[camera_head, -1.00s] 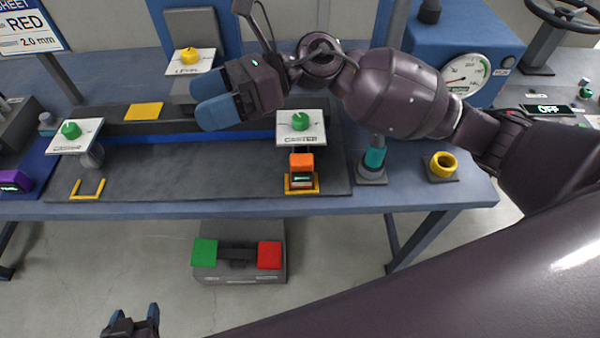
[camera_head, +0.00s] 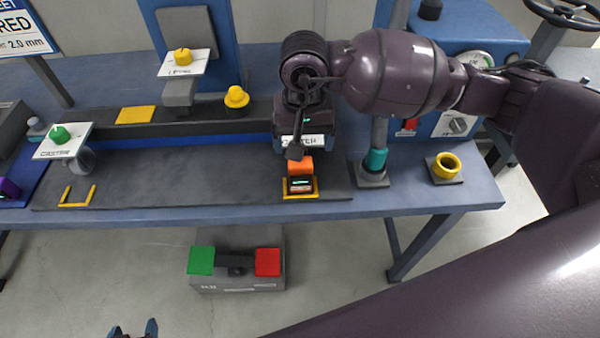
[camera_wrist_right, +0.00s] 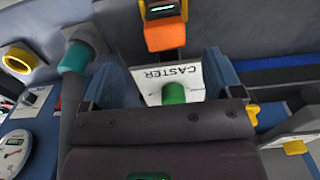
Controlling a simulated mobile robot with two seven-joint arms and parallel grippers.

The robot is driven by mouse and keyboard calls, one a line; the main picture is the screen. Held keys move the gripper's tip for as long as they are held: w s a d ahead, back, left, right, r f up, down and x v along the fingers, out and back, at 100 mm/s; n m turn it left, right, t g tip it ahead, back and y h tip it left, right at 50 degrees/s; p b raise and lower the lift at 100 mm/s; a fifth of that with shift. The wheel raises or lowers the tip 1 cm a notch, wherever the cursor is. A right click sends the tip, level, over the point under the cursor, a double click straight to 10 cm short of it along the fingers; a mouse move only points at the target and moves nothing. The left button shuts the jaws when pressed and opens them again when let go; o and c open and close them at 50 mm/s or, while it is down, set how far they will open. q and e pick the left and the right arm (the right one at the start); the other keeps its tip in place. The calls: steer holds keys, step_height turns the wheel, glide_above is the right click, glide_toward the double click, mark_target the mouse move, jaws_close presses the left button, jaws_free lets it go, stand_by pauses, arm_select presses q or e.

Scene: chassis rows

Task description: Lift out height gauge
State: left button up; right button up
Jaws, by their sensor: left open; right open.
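A small device with an orange top (camera_head: 301,166), a dark body and a lit green display stands in a yellow bracket (camera_head: 301,195) at the front of the bench. I take it for the height gauge. It also shows at the top of the right wrist view (camera_wrist_right: 165,33), beyond my fingertips and apart from them. My right gripper (camera_wrist_right: 172,82) is open, with its blue fingers on either side of a white CASTER plate with a green knob (camera_wrist_right: 174,93). In the head view it hides most of that plate. My left gripper (camera_head: 133,329) is open and empty at the bottom edge.
A teal-collared post (camera_head: 375,160) and a yellow ring (camera_head: 446,166) stand right of the device. Another CASTER plate (camera_head: 62,141) and an empty yellow bracket (camera_head: 77,197) are at the left. The dark mat (camera_head: 180,180) between is clear. A box with green and red pads (camera_head: 235,285) sits below.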

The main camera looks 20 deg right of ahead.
mark_target(300, 166)
steer(key=shift+w+a+f, duration=0.1)
steer(key=shift+a+f, duration=0.05)
steer(key=shift+f, duration=2)
steer(key=shift+w+a+f, duration=0.1)
steer(key=shift+f, duration=2)
steer(key=shift+c, duration=0.3)
steer(key=c, duration=1.1)
